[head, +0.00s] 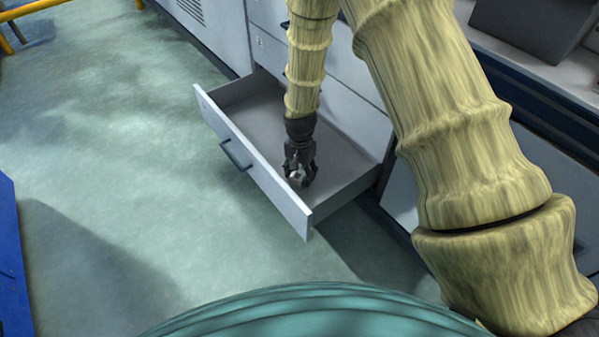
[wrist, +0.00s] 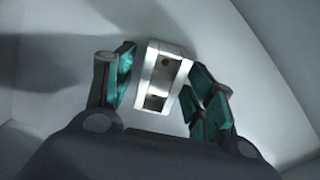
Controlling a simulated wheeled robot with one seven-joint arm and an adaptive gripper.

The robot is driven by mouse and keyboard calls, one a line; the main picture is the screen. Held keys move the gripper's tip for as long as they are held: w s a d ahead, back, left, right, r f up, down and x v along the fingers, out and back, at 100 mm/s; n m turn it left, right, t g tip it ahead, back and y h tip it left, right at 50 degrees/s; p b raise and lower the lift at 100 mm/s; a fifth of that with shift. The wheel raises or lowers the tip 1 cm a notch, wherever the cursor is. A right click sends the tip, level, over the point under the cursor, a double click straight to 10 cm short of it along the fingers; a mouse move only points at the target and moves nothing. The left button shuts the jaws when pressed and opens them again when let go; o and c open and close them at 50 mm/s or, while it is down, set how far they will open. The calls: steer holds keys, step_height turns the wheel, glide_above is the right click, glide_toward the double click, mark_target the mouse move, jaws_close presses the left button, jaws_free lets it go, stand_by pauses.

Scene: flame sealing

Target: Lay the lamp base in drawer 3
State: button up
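The lamp base (wrist: 163,75) is a small white and silver block with a dark round spot and a recessed window. In the wrist view it sits tilted between the teal finger pads of my gripper (wrist: 163,72). A narrow gap shows on its left side; the right pad is close or touching. In the head view my gripper (head: 299,178) points down inside a pulled-out drawer (head: 262,106), near its front right corner. A bit of the lamp base (head: 296,174) shows between the fingers. Whether it touches the drawer floor is hard to tell.
The drawer's front panel (head: 255,165) has a dark handle (head: 235,156) and its inside is otherwise empty. Closed grey cabinet fronts (head: 352,68) stand behind it. A dark box (head: 530,28) is on the counter at upper right. Green floor (head: 130,130) lies open to the left.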

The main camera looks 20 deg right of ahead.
mark_target(300, 171)
stand_by(0.3)
step_height(300, 171, up, 12)
steer(key=p, duration=0.6)
steer(key=shift+r, duration=0.15)
